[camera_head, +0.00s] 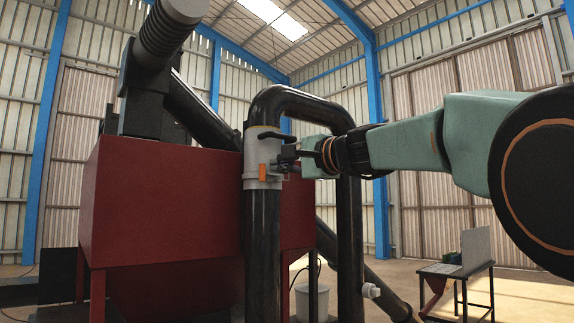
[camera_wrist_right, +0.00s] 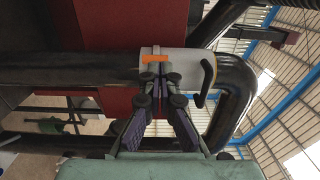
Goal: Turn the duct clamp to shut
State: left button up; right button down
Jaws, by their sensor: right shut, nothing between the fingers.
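The duct clamp (camera_head: 255,158) is a pale grey collar around the upright black duct. It carries a black curved handle (camera_head: 271,135) near its top and an orange tab (camera_head: 262,172) on its face. In the right wrist view the collar (camera_wrist_right: 195,64) lies sideways, with the orange tab (camera_wrist_right: 153,58) by the fingertips and the handle (camera_wrist_right: 203,88) to the right of them. My right gripper (camera_head: 284,161) is shut and empty, its tips at the collar's face below the handle; contact is unclear. It also shows in the wrist view (camera_wrist_right: 160,78). My left gripper is out of view.
A large red hopper (camera_head: 165,200) stands behind and left of the duct. A bent black pipe (camera_head: 348,215) runs down just right of the duct, close to my wrist. A white bucket (camera_head: 312,300) and a small table (camera_head: 455,270) stand lower right.

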jog(key=s+b, duration=0.4)
jog(key=s, duration=0.4)
jog(key=shift+s+d+f+b, duration=0.15)
jog(key=shift+d+f+b, duration=0.1)
jog(key=shift+b, duration=0.15)
jog(key=shift+a, duration=0.25)
jog(key=shift+w, duration=0.2)
